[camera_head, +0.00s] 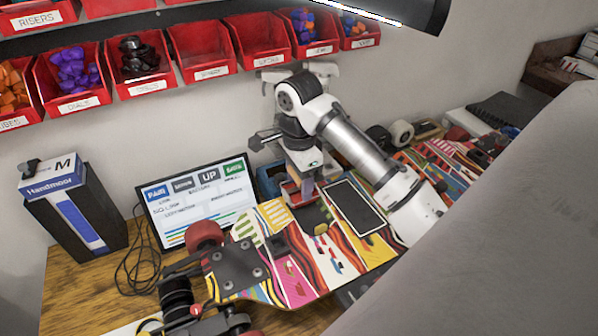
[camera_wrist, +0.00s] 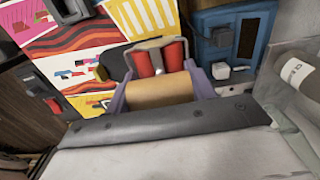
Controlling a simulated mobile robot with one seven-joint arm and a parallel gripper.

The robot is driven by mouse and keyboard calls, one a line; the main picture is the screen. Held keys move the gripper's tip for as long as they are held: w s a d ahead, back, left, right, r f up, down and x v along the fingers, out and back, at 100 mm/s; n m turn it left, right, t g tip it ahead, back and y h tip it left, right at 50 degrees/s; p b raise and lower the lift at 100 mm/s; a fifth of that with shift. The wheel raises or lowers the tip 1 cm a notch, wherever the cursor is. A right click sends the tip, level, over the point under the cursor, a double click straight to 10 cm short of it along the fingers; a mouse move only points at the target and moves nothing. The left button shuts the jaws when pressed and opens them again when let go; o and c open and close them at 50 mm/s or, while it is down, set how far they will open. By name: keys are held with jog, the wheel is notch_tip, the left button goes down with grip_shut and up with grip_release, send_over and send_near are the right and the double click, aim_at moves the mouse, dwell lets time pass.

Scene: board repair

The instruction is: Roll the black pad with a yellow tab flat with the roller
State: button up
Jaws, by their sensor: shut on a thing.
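The roller, with a tan handle and red rollers (camera_wrist: 160,58), is held by my gripper (camera_wrist: 160,90). The gripper's purple fingers are shut on the handle from both sides. In the head view my gripper (camera_head: 306,180) is over the patterned skateboard deck (camera_head: 345,255), and the red of the roller (camera_head: 292,196) shows below it. The black pad (camera_wrist: 117,61) with a yellow tab (camera_wrist: 101,72) lies on the deck beside the red rollers, partly hidden by the roller. It also shows in the head view as a dark patch (camera_head: 314,217). I cannot tell whether roller and pad touch.
A flat black rectangle (camera_head: 355,207) with a pale border lies on the deck to the right. A screen (camera_head: 195,200) and a blue-and-black box (camera_head: 75,215) stand at the left. Red bins (camera_head: 205,58) line the wall. A blue holder (camera_wrist: 237,18) is near the roller.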

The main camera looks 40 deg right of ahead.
notch_tip(320, 180, up, 6)
jog(key=p, duration=0.5)
jog(key=shift+f, duration=0.15)
jog(key=shift+f, duration=0.1)
jog(key=shift+s+a, duration=0.1)
